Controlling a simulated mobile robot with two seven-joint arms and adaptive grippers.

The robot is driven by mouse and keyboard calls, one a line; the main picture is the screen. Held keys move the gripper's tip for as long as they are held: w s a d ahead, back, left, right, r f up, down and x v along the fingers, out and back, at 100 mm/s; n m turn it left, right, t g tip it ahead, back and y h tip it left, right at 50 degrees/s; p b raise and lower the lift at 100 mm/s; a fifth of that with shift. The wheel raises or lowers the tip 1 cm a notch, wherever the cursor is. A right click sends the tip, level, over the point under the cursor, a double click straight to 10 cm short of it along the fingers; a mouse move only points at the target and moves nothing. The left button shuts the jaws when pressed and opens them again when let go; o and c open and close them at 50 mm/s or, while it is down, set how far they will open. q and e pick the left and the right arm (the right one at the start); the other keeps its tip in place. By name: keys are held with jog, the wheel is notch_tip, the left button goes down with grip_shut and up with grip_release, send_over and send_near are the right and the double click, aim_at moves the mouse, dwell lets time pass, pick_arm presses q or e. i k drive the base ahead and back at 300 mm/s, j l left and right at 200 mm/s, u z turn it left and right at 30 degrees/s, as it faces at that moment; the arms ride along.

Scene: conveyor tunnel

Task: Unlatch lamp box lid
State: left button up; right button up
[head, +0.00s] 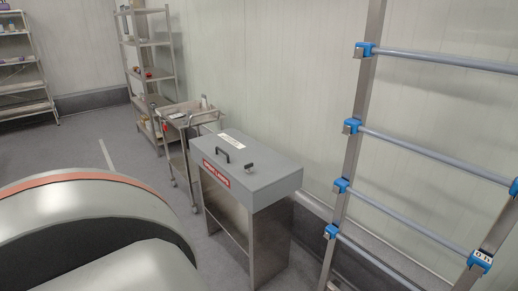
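A red label with white letters (216,173) is on the front, and a pale label (231,139) lies on top. Neither of my grippers is in view.
A steel cart (181,154) with items on it stands just behind the box. A shelf rack (149,43) is farther back against the wall. A rack with blue-clamped rails (428,153) stands at the right. Grey floor (85,143) is open at the left.

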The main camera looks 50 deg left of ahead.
aim_at(248, 166)
jog(key=u, duration=1.85)
